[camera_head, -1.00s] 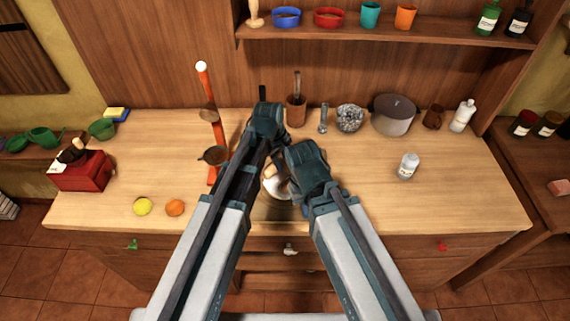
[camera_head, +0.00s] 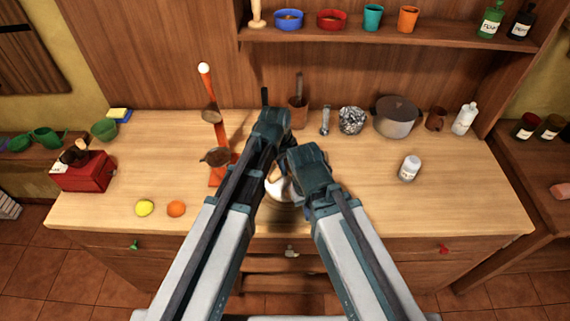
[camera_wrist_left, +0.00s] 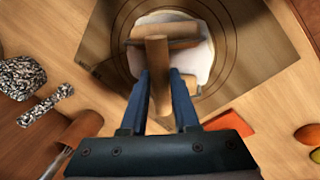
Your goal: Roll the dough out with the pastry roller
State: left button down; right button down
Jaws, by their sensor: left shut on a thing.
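The pastry roller (camera_wrist_left: 158,72), wooden and T-shaped, is held by its handle between the blue fingers of my left gripper (camera_wrist_left: 161,78). Its roller end lies over the white dough (camera_wrist_left: 199,62) in the left wrist view; I cannot tell how firmly they touch.
An orange stand with pans (camera_head: 217,158) is left of the dough. A lemon (camera_head: 144,208) and an orange (camera_head: 176,208) lie front left. A utensil mug (camera_head: 298,112), patterned pot (camera_head: 352,120) and grey pot (camera_head: 397,117) line the back. A white jar (camera_head: 409,168) stands right, with clear counter around.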

pick_arm(q)
jog(key=shift+s, duration=0.15)
jog(key=shift+s+d+r, duration=0.1)
jog(key=shift+s+d, duration=0.8)
jog(key=shift+d, duration=0.1)
jog(key=shift+w, duration=0.1)
jog(key=shift+w+a, duration=0.8)
jog(key=shift+a, duration=0.05)
jog(key=shift+w+a+f, duration=0.1)
jog(key=shift+a+f, duration=0.1)
jog(key=shift+w+a, duration=1.05)
jog(key=shift+a, duration=0.05)
